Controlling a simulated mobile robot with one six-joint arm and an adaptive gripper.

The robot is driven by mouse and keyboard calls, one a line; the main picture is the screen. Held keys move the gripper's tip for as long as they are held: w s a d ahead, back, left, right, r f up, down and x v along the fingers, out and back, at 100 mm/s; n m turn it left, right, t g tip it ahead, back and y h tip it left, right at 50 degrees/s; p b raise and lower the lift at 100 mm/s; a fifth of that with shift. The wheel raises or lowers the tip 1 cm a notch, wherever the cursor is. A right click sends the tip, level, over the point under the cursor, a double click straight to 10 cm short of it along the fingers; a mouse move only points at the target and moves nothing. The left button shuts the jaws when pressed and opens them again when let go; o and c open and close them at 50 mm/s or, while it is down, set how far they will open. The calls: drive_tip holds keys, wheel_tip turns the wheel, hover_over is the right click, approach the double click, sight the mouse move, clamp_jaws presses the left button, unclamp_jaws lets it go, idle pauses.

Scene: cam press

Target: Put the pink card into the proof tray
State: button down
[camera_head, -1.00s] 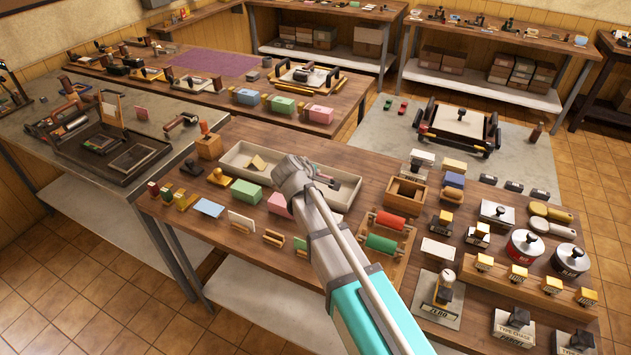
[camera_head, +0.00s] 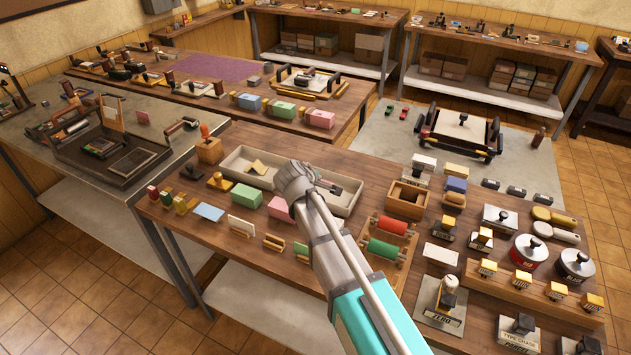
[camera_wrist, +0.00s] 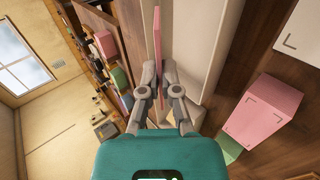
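My gripper (camera_wrist: 158,92) is shut on the pink card (camera_wrist: 158,40), which shows nearly edge-on between the fingers in the wrist view and sticks out beyond them. In the head view my arm's end is over the near wooden table, at the pale shallow tray (camera_head: 241,178); the fingers and held card are hidden there. The tray holds a tan wedge and a dark tool. No label on it can be read, so I cannot tell for sure that it is the proof tray. A pale wall shows beside the card in the wrist view.
A pink block (camera_head: 280,208) and a green block (camera_head: 246,196) stand before the tray; the pink one also shows in the wrist view (camera_wrist: 265,113). A roller rack (camera_head: 388,240) and wooden box (camera_head: 407,198) stand to the right.

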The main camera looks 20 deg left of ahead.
drive_tip(key=b, duration=0.4)
hover_over(325, 193)
drive_tip(key=s, duration=0.3)
drive_tip(key=shift+w+a+f, duration=0.1)
drive_tip(key=shift+a+f, duration=0.05)
drive_tip(key=shift+f, duration=2.2)
drive_tip(key=shift+b+x, duration=1.55)
drive_tip(key=shift+x, duration=0.4)
drive_tip(key=shift+f, duration=0.15)
drive_tip(key=c, duration=0.7)
unclamp_jaws()
drive_tip(key=o, duration=0.5)
drive_tip(key=shift+c, duration=0.2)
drive_tip(key=shift+s+r+p, duration=0.3)
drive_tip(key=shift+s, duration=0.1)
